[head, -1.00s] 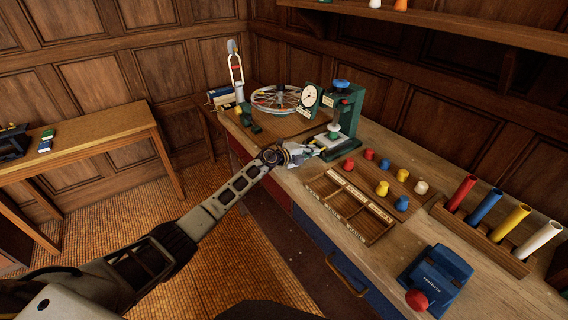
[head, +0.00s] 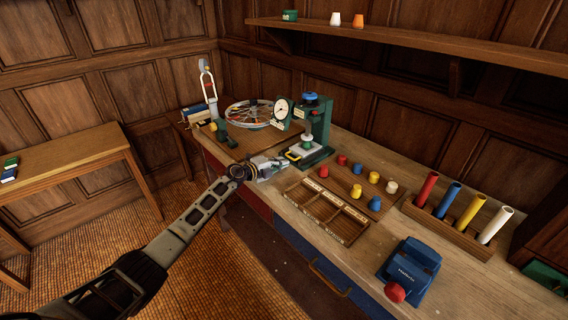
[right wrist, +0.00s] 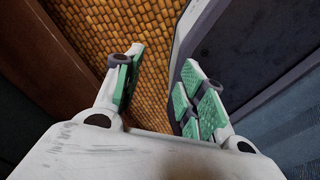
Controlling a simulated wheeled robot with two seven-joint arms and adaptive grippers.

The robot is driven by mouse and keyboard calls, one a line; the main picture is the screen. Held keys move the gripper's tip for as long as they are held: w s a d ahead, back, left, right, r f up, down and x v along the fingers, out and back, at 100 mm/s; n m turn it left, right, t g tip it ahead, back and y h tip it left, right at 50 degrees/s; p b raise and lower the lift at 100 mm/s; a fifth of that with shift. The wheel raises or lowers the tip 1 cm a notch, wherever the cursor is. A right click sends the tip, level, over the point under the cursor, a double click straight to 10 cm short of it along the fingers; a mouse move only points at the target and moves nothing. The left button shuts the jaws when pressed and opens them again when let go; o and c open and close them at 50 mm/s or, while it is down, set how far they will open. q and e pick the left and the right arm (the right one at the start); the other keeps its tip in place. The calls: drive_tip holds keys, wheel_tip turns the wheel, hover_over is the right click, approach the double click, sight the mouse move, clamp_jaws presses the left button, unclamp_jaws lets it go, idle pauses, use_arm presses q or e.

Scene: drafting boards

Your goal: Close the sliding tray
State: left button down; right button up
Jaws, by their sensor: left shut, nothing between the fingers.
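The sliding tray (head: 300,151) appears to be the pale tray with a yellow front handle (head: 292,156) at the foot of the green press (head: 318,125), on the bench in the head view. It sticks out toward the front left of the press. My left gripper (head: 284,162) is shut and empty, just in front of the handle. I cannot tell whether its tips touch the handle. My right gripper (right wrist: 155,85) is open and empty in the right wrist view, green pads apart, over tiled floor. It does not show in the head view.
A compartment box (head: 325,216) and a board of coloured pegs (head: 365,190) lie right of the press. A dial gauge (head: 282,109) and spoked wheel (head: 250,113) stand to its left. A blue device (head: 412,268) with a red knob sits at the front right.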

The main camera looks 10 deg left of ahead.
use_arm(q)
drive_tip(key=shift+s+a+r, duration=0.15)
drive_tip(key=shift+s+a, duration=0.1)
drive_tip(key=shift+s, duration=0.05)
drive_tip(key=shift+s+a, duration=0.2)
drive_tip(key=shift+a, duration=0.1)
drive_tip(key=shift+s+a, duration=0.15)
drive_tip(key=p+v, duration=0.1)
drive_tip(key=v, duration=0.1)
drive_tip(key=shift+s+a, duration=0.1)
drive_tip(key=shift+s, duration=0.15)
drive_tip(key=shift+s+a+r, duration=0.15)
drive_tip(key=shift+s+a, duration=0.05)
drive_tip(key=shift+s, duration=0.1)
drive_tip(key=shift+v, duration=0.8)
drive_tip(key=shift+p+v, duration=0.3)
drive_tip(key=shift+v, duration=1.05)
drive_tip(key=shift+s+a, duration=0.1)
drive_tip(key=shift+s, duration=0.05)
use_arm(e)
drive_tip(key=shift+w+a+r, duration=0.15)
drive_tip(key=shift+a+r, duration=0.3)
drive_tip(key=shift+a, duration=0.05)
drive_tip(key=shift+w+a+r, duration=0.15)
drive_tip(key=shift+a+r, duration=0.25)
drive_tip(key=shift+a, duration=0.1)
